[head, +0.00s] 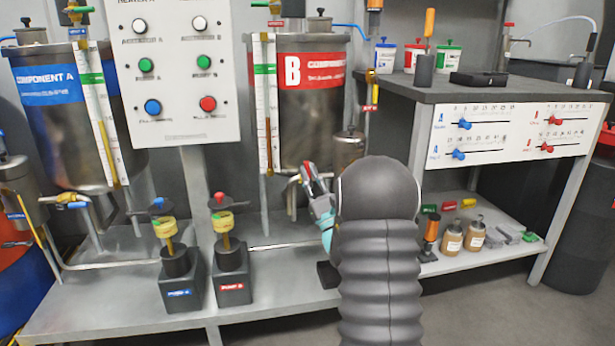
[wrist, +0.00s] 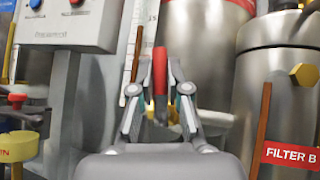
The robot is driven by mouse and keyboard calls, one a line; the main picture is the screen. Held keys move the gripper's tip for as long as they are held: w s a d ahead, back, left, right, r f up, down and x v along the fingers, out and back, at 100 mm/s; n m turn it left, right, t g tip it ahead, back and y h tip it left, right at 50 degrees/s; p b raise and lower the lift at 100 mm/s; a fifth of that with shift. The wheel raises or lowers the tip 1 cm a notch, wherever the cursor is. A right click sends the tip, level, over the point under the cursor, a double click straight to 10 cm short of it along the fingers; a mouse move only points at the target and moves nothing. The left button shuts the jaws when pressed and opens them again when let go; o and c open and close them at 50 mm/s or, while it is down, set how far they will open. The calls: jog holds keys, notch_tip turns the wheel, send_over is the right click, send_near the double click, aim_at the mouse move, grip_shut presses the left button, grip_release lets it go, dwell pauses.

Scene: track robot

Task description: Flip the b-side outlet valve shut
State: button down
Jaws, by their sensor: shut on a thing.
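The B tank (head: 312,130) is a steel drum with a red band, and its lower part also shows in the wrist view (wrist: 200,50). Its outlet valve has a red lever handle (head: 309,176) below the tank. In the wrist view the red handle (wrist: 159,70) stands upright between my fingertips. My gripper (wrist: 160,88) is shut on this handle, and its fingers touch it from both sides. In the head view my gripper (head: 318,190) is partly hidden by my own arm. The valve body is mostly hidden behind my fingers.
A steel canister labelled FILTER B (wrist: 278,90) stands close on the right. The control panel (head: 180,70) is on the left. Two pumps (head: 174,270) (head: 231,262) stand on the low bench (head: 110,318). A workbench (head: 500,88) with sliders is at right.

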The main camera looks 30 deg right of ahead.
jog(key=shift+d+m+h, duration=0.1)
jog(key=shift+m+h, duration=0.6)
jog(key=c, duration=1.2)
grip_release()
jog(key=shift+y, duration=0.3)
jog(key=shift+o, duration=0.2)
jog(key=shift+s, duration=0.1)
jog(key=v, duration=0.7)
jog(key=shift+f, duration=0.2)
